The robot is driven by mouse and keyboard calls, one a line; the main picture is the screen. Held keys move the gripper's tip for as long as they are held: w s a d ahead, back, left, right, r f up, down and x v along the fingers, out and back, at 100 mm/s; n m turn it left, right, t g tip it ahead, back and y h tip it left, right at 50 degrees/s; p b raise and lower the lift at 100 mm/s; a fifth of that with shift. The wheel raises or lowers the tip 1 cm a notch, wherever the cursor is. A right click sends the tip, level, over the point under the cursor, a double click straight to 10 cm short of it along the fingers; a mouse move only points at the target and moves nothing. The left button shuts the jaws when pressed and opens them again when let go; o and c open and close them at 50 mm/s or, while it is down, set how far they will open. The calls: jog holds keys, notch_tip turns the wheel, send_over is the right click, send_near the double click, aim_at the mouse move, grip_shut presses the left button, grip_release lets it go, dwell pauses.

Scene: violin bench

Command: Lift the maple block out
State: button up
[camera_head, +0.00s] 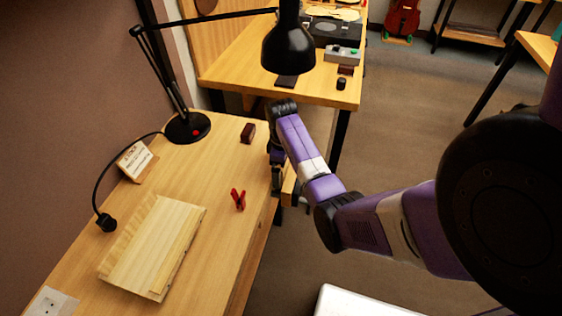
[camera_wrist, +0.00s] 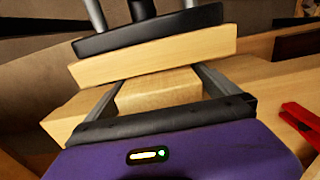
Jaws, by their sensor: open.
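The pale maple block (camera_wrist: 158,92) shows in the wrist view, between the bench edge and a wooden vise jaw (camera_wrist: 155,55) with a dark plate on its outer side. My gripper (camera_wrist: 158,78) is open, with one finger on each side of the block. I cannot tell whether the fingers touch it. In the head view my gripper (camera_head: 277,182) points down at the right edge of the bench, beside the wooden jaw (camera_head: 290,188). The block is hidden there behind my gripper and arm.
A red clamp (camera_head: 238,199) lies on the bench (camera_head: 205,240) near my gripper; it also shows in the wrist view (camera_wrist: 300,122). A dark block (camera_head: 248,132), a lamp (camera_head: 187,127), a sign (camera_head: 136,160) and pale boards (camera_head: 155,245) are on the bench. Another table (camera_head: 235,75) stands behind.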

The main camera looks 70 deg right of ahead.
jog(key=shift+f, duration=0.6)
jog(key=c, duration=1.4)
jog(key=o, duration=0.7)
jog(key=c, duration=0.4)
